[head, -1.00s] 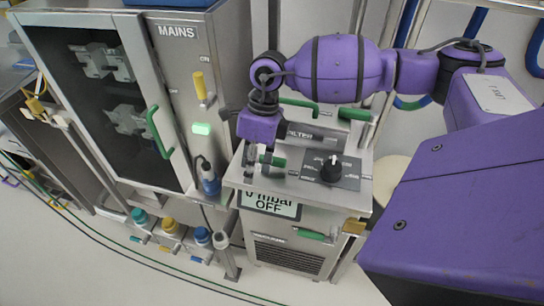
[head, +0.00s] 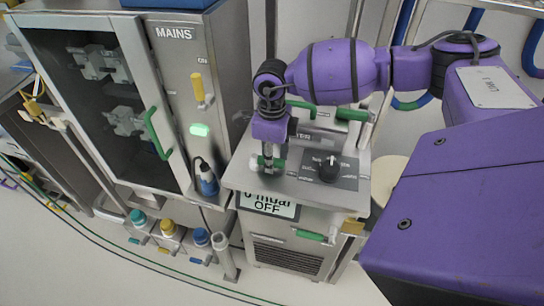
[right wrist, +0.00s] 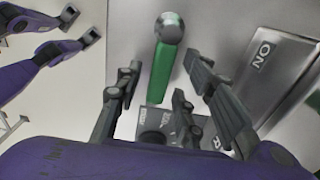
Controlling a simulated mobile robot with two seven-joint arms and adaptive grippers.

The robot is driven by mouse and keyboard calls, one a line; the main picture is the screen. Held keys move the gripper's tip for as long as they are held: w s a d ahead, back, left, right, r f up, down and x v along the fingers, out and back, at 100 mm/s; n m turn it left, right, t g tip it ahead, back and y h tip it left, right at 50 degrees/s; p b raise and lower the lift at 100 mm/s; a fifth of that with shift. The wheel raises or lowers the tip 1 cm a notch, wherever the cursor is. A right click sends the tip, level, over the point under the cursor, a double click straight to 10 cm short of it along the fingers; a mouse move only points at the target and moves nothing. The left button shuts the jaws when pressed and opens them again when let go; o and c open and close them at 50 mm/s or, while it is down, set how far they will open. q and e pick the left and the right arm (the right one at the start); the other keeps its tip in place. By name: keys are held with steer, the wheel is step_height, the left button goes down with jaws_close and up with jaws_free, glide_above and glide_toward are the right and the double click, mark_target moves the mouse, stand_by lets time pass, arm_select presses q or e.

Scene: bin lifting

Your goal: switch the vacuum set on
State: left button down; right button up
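The vacuum set is a steel cabinet (head: 225,180) whose front display (head: 268,205) reads OFF, with the line above partly unclear. A green lever (head: 266,163) stands on its top at the left. In the right wrist view this green lever (right wrist: 161,72) has a round metal end and lies between my spread fingers, apart from both as far as I can tell. My right gripper (head: 268,155) points down at the lever and is open; it also shows in the right wrist view (right wrist: 163,78). A plate (right wrist: 278,65) marked ON is at the right there. My left gripper is not seen.
A black knob (head: 330,170) is on the top to the right of the lever. A green handle (head: 352,113) lies behind. The MAINS cabinet (head: 172,60) with a yellow lever and lit green lamp stands close at the left.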

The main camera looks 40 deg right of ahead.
jaws_close()
